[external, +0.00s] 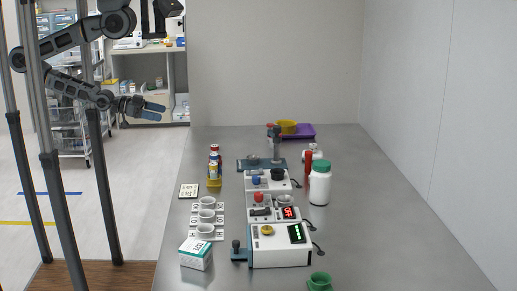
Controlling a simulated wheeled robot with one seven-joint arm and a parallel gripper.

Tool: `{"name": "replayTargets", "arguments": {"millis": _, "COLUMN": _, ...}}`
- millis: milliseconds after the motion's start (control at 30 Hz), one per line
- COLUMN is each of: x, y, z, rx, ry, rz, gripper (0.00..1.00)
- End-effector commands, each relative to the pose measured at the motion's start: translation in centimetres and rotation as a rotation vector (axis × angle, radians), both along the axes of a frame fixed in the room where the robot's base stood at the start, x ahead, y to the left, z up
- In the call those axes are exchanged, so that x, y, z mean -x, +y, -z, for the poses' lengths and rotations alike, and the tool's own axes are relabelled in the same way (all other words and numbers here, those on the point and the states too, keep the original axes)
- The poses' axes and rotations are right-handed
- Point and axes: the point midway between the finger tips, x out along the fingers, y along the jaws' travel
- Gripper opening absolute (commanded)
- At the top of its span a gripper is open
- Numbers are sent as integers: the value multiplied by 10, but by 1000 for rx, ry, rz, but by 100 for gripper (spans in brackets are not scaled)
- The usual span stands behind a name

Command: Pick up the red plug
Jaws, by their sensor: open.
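I cannot tell for certain which thing is the red plug. A small red piece (258,197) sits on top of a white instrument box (262,214) in the middle of the grey table. An upright red cylinder (308,165) stands further back, behind the white bottle with the green lid (320,187). My gripper (160,109) has blue fingers and is open and empty. It hangs in the air left of the table's far end, well away from both red things.
On the grey table (400,240) stand a white box with a green display (279,250), a holder with white cups (207,231), a carton (195,255), a red-capped bottle (214,165), a purple tray (304,132) and a green cup (319,281). The table's right side is clear.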

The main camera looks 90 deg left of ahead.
Motion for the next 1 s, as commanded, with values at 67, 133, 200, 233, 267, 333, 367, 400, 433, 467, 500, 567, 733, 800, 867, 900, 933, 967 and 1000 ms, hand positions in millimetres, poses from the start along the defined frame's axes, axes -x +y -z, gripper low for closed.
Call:
{"name": "replayTargets", "arguments": {"millis": 67, "x": 0, "y": 0, "z": 0, "rx": 0, "ry": 0, "rz": 0, "gripper": 100}}
{"name": "replayTargets", "arguments": {"millis": 133, "x": 0, "y": 0, "z": 0, "rx": 0, "ry": 0, "rz": 0, "gripper": 93}}
{"name": "replayTargets", "arguments": {"millis": 200, "x": 0, "y": 0, "z": 0, "rx": 0, "ry": 0, "rz": 0, "gripper": 86}}
{"name": "replayTargets", "arguments": {"millis": 233, "x": 0, "y": 0, "z": 0, "rx": 0, "ry": 0, "rz": 0, "gripper": 84}}
{"name": "replayTargets", "arguments": {"millis": 267, "x": 0, "y": 0, "z": 0, "rx": 0, "ry": 0, "rz": 0, "gripper": 81}}
{"name": "replayTargets", "arguments": {"millis": 333, "x": 0, "y": 0, "z": 0, "rx": 0, "ry": 0, "rz": 0, "gripper": 74}}
{"name": "replayTargets", "arguments": {"millis": 367, "x": 0, "y": 0, "z": 0, "rx": 0, "ry": 0, "rz": 0, "gripper": 71}}
{"name": "replayTargets", "arguments": {"millis": 400, "x": 0, "y": 0, "z": 0, "rx": 0, "ry": 1, "rz": 0, "gripper": 67}}
{"name": "replayTargets", "arguments": {"millis": 433, "x": 0, "y": 0, "z": 0, "rx": 0, "ry": 1, "rz": 0, "gripper": 64}}
{"name": "replayTargets", "arguments": {"millis": 467, "x": 0, "y": 0, "z": 0, "rx": 0, "ry": 1, "rz": 0, "gripper": 62}}
{"name": "replayTargets", "arguments": {"millis": 500, "x": 0, "y": 0, "z": 0, "rx": 0, "ry": 1, "rz": 0, "gripper": 59}}
{"name": "replayTargets", "arguments": {"millis": 567, "x": 0, "y": 0, "z": 0, "rx": 0, "ry": 1, "rz": 0, "gripper": 59}}
{"name": "replayTargets", "arguments": {"millis": 733, "x": -1, "y": 0, "z": 1, "rx": 1, "ry": -1, "rz": 1, "gripper": 59}}
{"name": "replayTargets", "arguments": {"millis": 800, "x": -5, "y": -2, "z": 4, "rx": 9, "ry": -9, "rz": 5, "gripper": 59}}
{"name": "replayTargets", "arguments": {"millis": 867, "x": -12, "y": -6, "z": 10, "rx": 20, "ry": -20, "rz": 14, "gripper": 59}}
{"name": "replayTargets", "arguments": {"millis": 900, "x": -20, "y": -10, "z": 15, "rx": 32, "ry": -31, "rz": 23, "gripper": 59}}
{"name": "replayTargets", "arguments": {"millis": 933, "x": -26, "y": -14, "z": 20, "rx": 45, "ry": -40, "rz": 31, "gripper": 59}}
{"name": "replayTargets", "arguments": {"millis": 967, "x": -34, "y": -19, "z": 25, "rx": 59, "ry": -49, "rz": 41, "gripper": 59}}
{"name": "replayTargets", "arguments": {"millis": 1000, "x": -45, "y": -25, "z": 31, "rx": 78, "ry": -64, "rz": 55, "gripper": 59}}
